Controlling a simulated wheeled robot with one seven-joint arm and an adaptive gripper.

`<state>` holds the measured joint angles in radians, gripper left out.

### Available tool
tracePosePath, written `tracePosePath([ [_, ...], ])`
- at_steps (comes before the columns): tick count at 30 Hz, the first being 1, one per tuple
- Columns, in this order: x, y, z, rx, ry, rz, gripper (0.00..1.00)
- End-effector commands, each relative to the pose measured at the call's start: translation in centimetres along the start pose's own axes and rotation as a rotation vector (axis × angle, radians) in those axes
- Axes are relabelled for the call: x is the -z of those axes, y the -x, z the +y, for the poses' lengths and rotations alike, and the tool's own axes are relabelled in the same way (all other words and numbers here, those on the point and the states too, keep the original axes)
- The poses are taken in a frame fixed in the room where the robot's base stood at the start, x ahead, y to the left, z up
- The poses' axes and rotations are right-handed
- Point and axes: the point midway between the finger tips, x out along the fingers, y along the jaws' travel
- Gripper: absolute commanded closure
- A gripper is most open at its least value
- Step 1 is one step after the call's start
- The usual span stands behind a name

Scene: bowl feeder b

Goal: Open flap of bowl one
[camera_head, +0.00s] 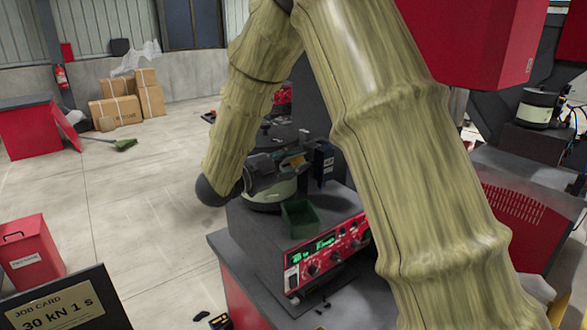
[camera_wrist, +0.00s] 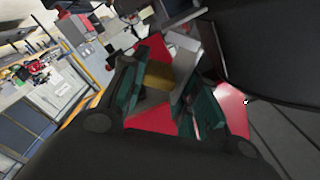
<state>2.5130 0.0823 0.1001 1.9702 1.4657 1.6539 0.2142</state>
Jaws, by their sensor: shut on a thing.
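The bowl feeder (camera_head: 272,196), a pale green round bowl with a dark top, stands on a grey unit with a red control panel (camera_head: 328,255). I cannot tell from a label whether it is bowl one. My gripper (camera_head: 284,163) is at its upper rim, partly hidden by my arm. In the wrist view my gripper (camera_wrist: 163,88) has teal finger pads on either side of a brass-coloured piece (camera_wrist: 159,75) and is shut on it. A grey plate (camera_wrist: 189,60) lies beside this piece. I cannot clearly make out the flap or its angle.
A dark green bin (camera_head: 300,217) sits in front of the bowl. A dark blue box (camera_head: 323,163) stands close to its right. A red cabinet (camera_head: 470,40) hangs at the upper right. Another bowl unit (camera_head: 537,108) stands far right.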

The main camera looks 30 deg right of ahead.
Motion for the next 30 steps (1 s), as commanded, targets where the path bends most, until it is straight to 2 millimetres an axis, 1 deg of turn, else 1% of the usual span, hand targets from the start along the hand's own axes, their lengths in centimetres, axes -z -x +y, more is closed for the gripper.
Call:
tracePosePath([
  [1,-0.5,0.0,0.8,-0.002,-0.023,0.000,0.93],
  [3,-0.6,0.0,1.0,-0.002,-0.062,0.000,0.93],
  [21,-0.9,0.0,2.8,-0.003,-0.407,0.000,0.93],
  [30,-1.0,0.0,3.3,-0.004,-0.552,-0.001,0.93],
])
